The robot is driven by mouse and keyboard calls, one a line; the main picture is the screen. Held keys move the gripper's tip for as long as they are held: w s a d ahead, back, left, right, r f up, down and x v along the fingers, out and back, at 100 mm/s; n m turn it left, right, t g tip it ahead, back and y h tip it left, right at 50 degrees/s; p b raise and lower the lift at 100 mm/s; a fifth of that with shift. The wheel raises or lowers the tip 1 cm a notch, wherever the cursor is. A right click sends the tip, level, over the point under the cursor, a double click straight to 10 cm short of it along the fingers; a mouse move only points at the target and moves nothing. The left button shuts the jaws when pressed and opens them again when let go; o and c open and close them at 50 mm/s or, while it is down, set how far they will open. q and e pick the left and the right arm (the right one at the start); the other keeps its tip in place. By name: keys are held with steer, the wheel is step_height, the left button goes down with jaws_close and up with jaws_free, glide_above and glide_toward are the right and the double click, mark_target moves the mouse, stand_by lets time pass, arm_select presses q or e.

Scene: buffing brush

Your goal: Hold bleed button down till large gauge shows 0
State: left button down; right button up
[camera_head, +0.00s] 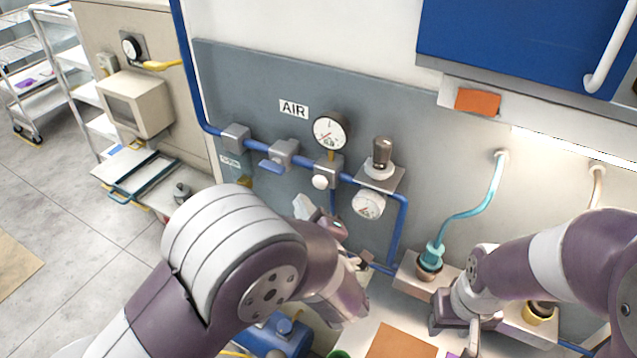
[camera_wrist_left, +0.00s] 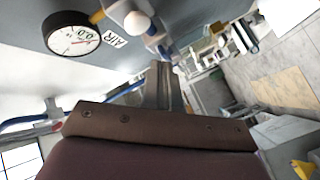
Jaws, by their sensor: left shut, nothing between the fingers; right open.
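The large round gauge (camera_head: 331,131) with a white face and dark rim stands above the blue pipe on the grey AIR panel. It also shows in the left wrist view (camera_wrist_left: 73,36); its reading is too small to tell surely. A white round knob, seemingly the bleed button (camera_head: 320,182), sits on the grey block below the gauge; it also shows in the left wrist view (camera_wrist_left: 137,22). Contact is not visible. My right gripper (camera_head: 472,338) is open at the lower right, away from the panel.
A smaller gauge (camera_head: 369,204) hangs right of the knob below a grey regulator (camera_head: 381,158). Blue pipe (camera_head: 260,148) with valve blocks crosses the panel. A teal hose (camera_head: 470,213) ends in a fitting at right. A blue cabinet (camera_head: 510,40) overhangs above.

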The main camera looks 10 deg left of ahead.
arm_select(q)
steer(key=shift+s+a, duration=0.2)
steer(key=shift+s, duration=0.35)
steer(key=shift+s+a, duration=0.2)
steer(key=shift+s, duration=0.3)
steer(key=s+d+f+m+g+h+b, duration=0.1)
steer(key=s+d+f+m+g+h, duration=0.35)
steer(key=f+m, duration=0.2)
steer(key=s+d+f+m+g+h+b, duration=0.1)
steer(key=s+d+f+m+g+h, duration=0.2)
steer(key=f+m+g+h, duration=0.3)
steer(key=s+a+m+g+y+b, duration=0.1)
steer(key=s+a+g+y, duration=0.1)
steer(key=a, duration=0.6)
steer(key=s+a+f+m+g+y+b, duration=0.1)
steer(key=s+a, duration=0.3)
steer(key=a, duration=0.4)
steer(key=shift+s+a+g+y+b, duration=0.25)
steer(key=shift+s+g+y+b, duration=0.1)
steer(key=shift+g+b, duration=0.1)
